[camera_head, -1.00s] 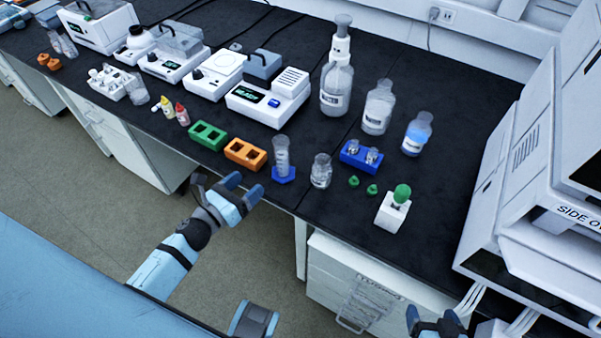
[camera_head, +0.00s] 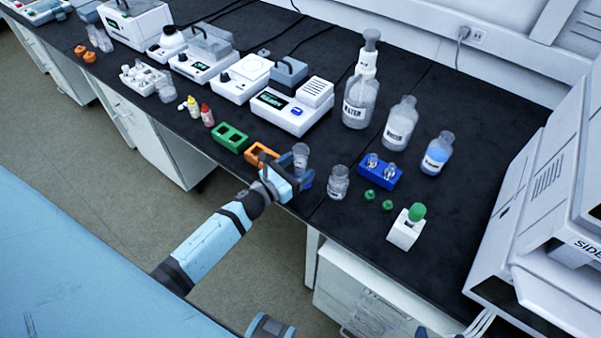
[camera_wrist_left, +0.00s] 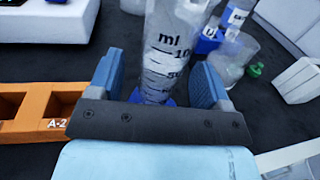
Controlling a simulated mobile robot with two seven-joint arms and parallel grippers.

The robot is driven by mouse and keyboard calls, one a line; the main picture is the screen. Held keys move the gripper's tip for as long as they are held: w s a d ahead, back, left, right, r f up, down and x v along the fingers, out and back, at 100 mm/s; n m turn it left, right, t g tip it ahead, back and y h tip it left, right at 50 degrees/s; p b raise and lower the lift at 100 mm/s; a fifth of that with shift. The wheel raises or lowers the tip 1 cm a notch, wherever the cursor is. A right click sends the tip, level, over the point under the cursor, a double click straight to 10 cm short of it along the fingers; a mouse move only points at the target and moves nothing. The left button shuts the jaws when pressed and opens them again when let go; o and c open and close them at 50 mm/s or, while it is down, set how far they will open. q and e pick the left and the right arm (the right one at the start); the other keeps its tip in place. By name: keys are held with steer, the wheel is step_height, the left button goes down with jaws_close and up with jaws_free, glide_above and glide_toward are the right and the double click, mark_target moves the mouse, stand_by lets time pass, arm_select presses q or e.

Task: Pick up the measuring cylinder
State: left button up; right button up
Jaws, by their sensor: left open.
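The measuring cylinder (camera_head: 301,157) is clear with a blue base and stands upright near the front edge of the bench. My left gripper (camera_head: 287,174) is at the cylinder, low on its body, and partly hides its base in the head view. In the left wrist view the cylinder (camera_wrist_left: 172,42), with black "ml" markings, stands between the two blue fingers of my left gripper (camera_wrist_left: 157,80). The fingers are open, with gaps to the cylinder visible. My right gripper is not clearly in view.
An orange rack (camera_head: 262,154) is close left of the gripper, with a green rack (camera_head: 230,137) beyond. A glass jar (camera_head: 339,183) stands close to the right. A blue holder (camera_head: 378,171) and green caps (camera_head: 388,205) lie further right. Dark bench surface is free in front of the large bottles.

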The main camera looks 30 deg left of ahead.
arm_select(q)
steer(key=x, duration=0.2)
steer(key=shift+w+d, duration=0.15)
steer(key=shift+w, duration=0.25)
steer(key=c, duration=1.1)
steer(key=shift+r, duration=0.15)
